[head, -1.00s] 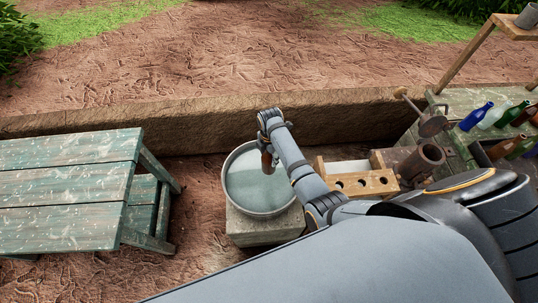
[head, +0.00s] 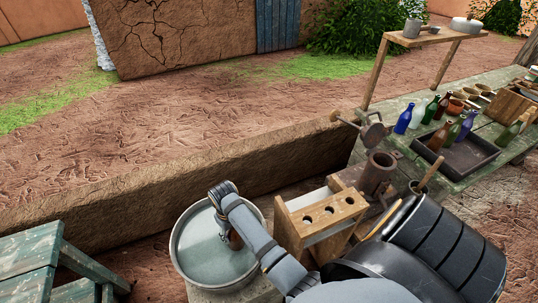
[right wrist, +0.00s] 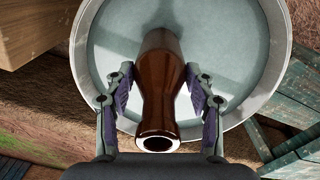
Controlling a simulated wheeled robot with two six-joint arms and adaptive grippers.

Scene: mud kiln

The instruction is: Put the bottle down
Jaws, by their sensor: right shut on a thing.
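A brown glass bottle (right wrist: 158,85) is in my right gripper (right wrist: 160,90), with its open mouth toward the wrist camera. The purple-padded fingers press on it from both sides. The bottle is over a round metal basin of water (right wrist: 240,112). In the head view the bottle (head: 235,240) is partly hidden by my right gripper (head: 228,218), above the basin (head: 178,255). I cannot tell whether the bottle touches the water. My left gripper is not in view.
A wooden rack with round holes (head: 330,213) stands right of the basin. Several bottles and a dark tray (head: 452,160) are on the green table at right. A green bench (head: 28,250) is at lower left. A low mud wall (head: 120,205) runs behind.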

